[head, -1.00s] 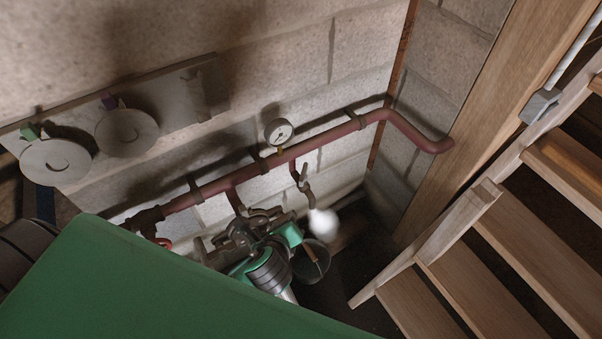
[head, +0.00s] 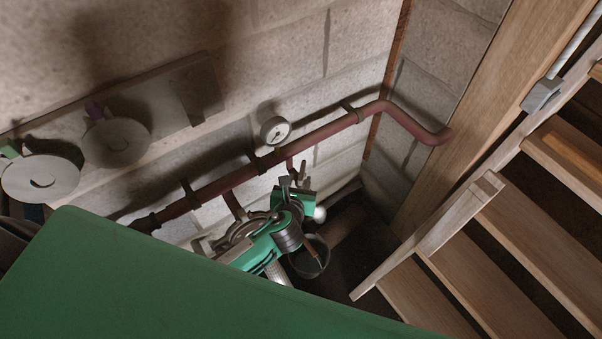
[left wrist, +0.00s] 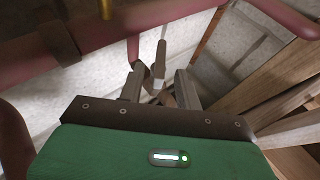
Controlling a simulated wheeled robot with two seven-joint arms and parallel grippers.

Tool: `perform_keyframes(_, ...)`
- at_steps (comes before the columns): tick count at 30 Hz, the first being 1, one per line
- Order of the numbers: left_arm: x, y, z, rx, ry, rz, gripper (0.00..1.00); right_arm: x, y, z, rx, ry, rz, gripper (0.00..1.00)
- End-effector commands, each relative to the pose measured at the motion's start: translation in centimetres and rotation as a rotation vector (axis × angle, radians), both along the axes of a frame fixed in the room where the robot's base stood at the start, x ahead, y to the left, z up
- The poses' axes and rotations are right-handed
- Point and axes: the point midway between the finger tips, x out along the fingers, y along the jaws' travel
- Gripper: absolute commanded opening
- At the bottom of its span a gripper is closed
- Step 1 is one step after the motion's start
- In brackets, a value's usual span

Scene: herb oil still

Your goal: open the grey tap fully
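The grey tap (head: 303,173) hangs under the red pipe, below and right of the gauge, in the head view. In the left wrist view its grey lever (left wrist: 160,62) stands upright, just ahead of and between my fingertips. My left gripper (head: 294,186) is at the tap, with its green arm coming up from below. In the left wrist view the left gripper (left wrist: 158,85) has its fingers apart, with visible gaps beside the lever. Contact with the tap cannot be told. The gripper partly hides the tap's lower part in the head view. My right gripper is not in view.
The red pipe (head: 325,132) runs along the block wall, with a round gauge (head: 275,130) on it. A dark bucket (head: 310,262) and a small white puff or ball (head: 319,214) are below. Wooden stairs (head: 480,250) stand right. Two pale discs hang from a board (head: 205,95) at left.

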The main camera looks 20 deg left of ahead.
Motion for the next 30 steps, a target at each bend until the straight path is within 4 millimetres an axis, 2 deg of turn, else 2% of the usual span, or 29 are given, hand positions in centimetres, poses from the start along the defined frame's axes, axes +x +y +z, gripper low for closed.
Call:
perform_keyframes(3,2.0,0.2,-0.8,-0.001,0.000,0.001,0.34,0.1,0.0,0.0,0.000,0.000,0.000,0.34)
perform_keyframes(7,3.2,0.5,-1.4,-0.001,0.001,0.001,0.34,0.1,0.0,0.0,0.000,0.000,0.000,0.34)
perform_keyframes(19,3.9,0.6,-1.7,-0.002,0.001,0.001,0.34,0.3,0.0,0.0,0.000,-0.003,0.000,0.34)
perform_keyframes(20,3.9,0.6,-1.7,-0.002,0.001,0.001,0.30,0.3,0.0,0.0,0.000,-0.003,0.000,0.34)
perform_keyframes(24,3.9,0.6,-1.7,-0.002,0.001,0.001,0.03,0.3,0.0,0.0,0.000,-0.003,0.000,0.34)
perform_keyframes(25,3.9,0.6,-1.7,-0.002,0.001,0.001,0.00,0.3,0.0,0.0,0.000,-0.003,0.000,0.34)
perform_keyframes(30,3.9,0.5,-1.6,-0.002,0.001,0.003,0.00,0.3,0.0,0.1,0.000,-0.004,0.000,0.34)
